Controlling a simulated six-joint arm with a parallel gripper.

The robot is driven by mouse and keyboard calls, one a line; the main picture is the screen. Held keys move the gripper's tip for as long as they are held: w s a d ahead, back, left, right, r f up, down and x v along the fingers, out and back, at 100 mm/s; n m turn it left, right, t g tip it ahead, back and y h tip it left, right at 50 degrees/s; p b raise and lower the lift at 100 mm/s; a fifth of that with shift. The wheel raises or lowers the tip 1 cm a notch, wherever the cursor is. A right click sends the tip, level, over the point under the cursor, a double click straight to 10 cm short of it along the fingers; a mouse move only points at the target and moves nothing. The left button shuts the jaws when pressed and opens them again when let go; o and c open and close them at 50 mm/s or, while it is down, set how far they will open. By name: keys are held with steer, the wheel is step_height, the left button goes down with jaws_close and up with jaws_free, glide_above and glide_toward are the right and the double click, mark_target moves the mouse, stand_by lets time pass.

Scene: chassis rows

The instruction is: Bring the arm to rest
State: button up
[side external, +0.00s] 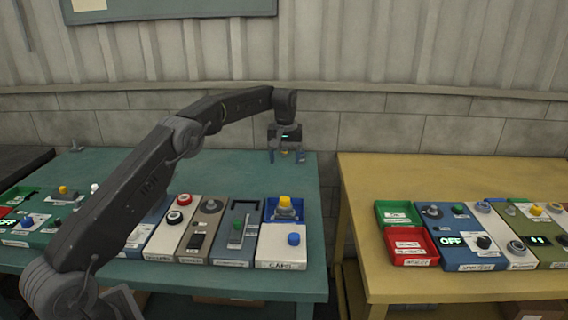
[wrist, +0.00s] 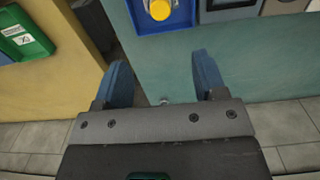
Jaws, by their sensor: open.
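My gripper (side external: 287,157) is raised over the far right corner of the teal table (side external: 240,172), with my arm reaching across from the lower left. In the wrist view my gripper (wrist: 164,82) shows two blue fingers spread apart with nothing between them. Below and between the fingers are the teal table's edge and the floor. The gripper touches none of the devices on the table.
Several control boxes line the teal table's front. A blue bin (side external: 270,212) holds a yellow-topped part (side external: 285,203), also seen in the wrist view (wrist: 160,9). A yellow table (side external: 365,180) with green (side external: 398,208) and red (side external: 428,237) bins stands right, across a gap. The wall is behind.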

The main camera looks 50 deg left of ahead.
steer(key=s+d+r+m+t, duration=0.1)
steer(key=s+d+r+m, duration=0.1)
steer(key=s+d+r, duration=0.45)
steer(key=s+d+r+m+t, duration=0.2)
steer(key=s+d+r, duration=0.2)
steer(key=s+r, duration=0.45)
steer(key=s+d+f+m+t, duration=0.1)
steer(key=s+d, duration=0.1)
steer(key=s, duration=0.6)
steer(key=s+d+f+m, duration=0.2)
steer(key=s+d, duration=0.1)
steer(key=s, duration=0.5)
steer(key=s+d+f+m+t, duration=0.1)
steer(key=s+d+f+m, duration=0.1)
steer(key=s, duration=0.6)
steer(key=shift+d+f+t, duration=0.15)
steer(key=shift+d+t, duration=0.15)
steer(key=shift+d, duration=0.1)
